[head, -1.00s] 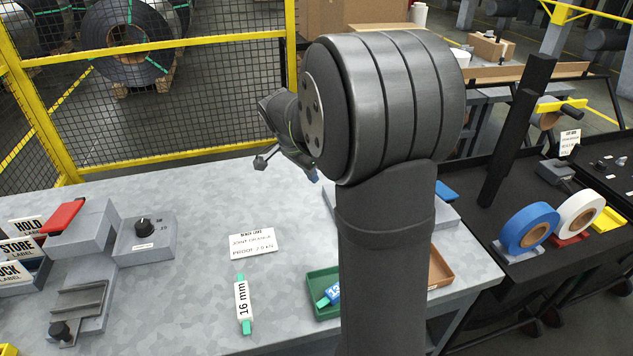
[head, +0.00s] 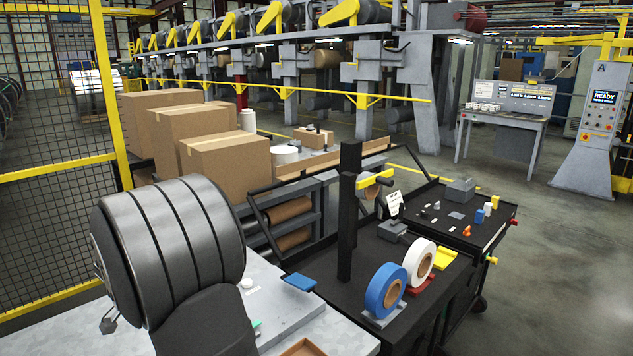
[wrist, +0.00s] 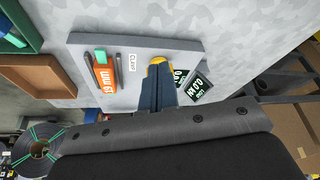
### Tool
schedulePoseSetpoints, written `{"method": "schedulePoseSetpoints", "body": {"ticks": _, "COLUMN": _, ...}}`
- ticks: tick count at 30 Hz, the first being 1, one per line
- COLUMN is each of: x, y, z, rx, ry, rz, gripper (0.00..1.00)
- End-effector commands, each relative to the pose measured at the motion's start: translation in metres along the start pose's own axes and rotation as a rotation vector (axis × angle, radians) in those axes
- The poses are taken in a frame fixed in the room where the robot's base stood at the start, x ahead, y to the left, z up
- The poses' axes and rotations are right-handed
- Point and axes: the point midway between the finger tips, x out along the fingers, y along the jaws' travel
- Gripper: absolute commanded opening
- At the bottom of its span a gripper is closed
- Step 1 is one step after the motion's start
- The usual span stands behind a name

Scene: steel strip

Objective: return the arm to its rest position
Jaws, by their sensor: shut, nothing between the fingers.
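My gripper (wrist: 159,82) shows in the wrist view as dark blue fingers, shut with nothing held. It is above a grey plate (wrist: 120,47) on the workbench; a yellow piece shows at its tip, and I cannot tell whether it belongs to the gripper or the plate. In the head view my large dark arm link fills the lower left and hides the fingers; only a small grey part of the wrist end pokes out at its left edge.
An orange "19 mm" piece (wrist: 107,75) and a "0.0 kN" display (wrist: 199,87) are on the plate. A brown tray (wrist: 42,75) and green tray (wrist: 22,28) lie beside it. Right of the bench stands a black cart (head: 330,305) with a post (head: 348,215) and tape rolls (head: 386,291).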

Motion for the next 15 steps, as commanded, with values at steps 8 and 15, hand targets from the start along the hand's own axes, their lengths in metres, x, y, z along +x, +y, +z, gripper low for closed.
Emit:
{"method": "schedulePoseSetpoints", "body": {"ticks": 8, "x": 0.041, "y": 0.005, "z": -0.001, "rx": -0.038, "ry": -0.016, "rz": -0.009, "gripper": 0.0}}
{"method": "schedulePoseSetpoints", "body": {"ticks": 15, "x": 0.044, "y": 0.014, "z": -0.001, "rx": -0.163, "ry": -0.058, "rz": -0.041, "gripper": 0.0}}
